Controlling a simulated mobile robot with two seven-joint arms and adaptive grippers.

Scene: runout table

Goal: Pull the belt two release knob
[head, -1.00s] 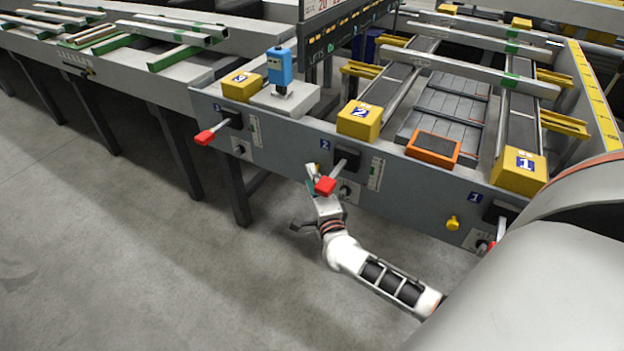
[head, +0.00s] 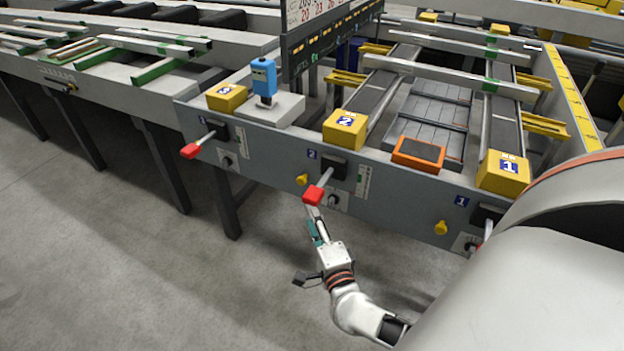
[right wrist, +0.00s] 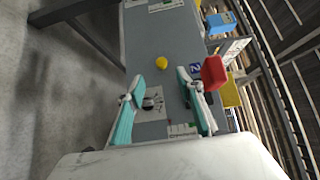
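The belt two release knob is a small yellow knob (head: 301,179) on the grey front panel (head: 270,165), left of the red-tipped lever (head: 314,195) under the "2" label. It also shows in the right wrist view (right wrist: 161,63), beyond the fingertips and roughly between them. My right gripper (head: 317,218) is below and in front of the panel, apart from the knob. Its teal fingers (right wrist: 159,88) are spread with nothing between them. The red lever end (right wrist: 214,72) appears close to the right finger in the wrist view. My left gripper is not in view.
Another yellow knob (head: 440,228) sits on the panel near belt one. A red-tipped lever (head: 190,151) juts out at belt three. Yellow numbered boxes, an orange-framed unit (head: 418,154) and a blue device (head: 263,78) stand above the panel. Floor in front is clear.

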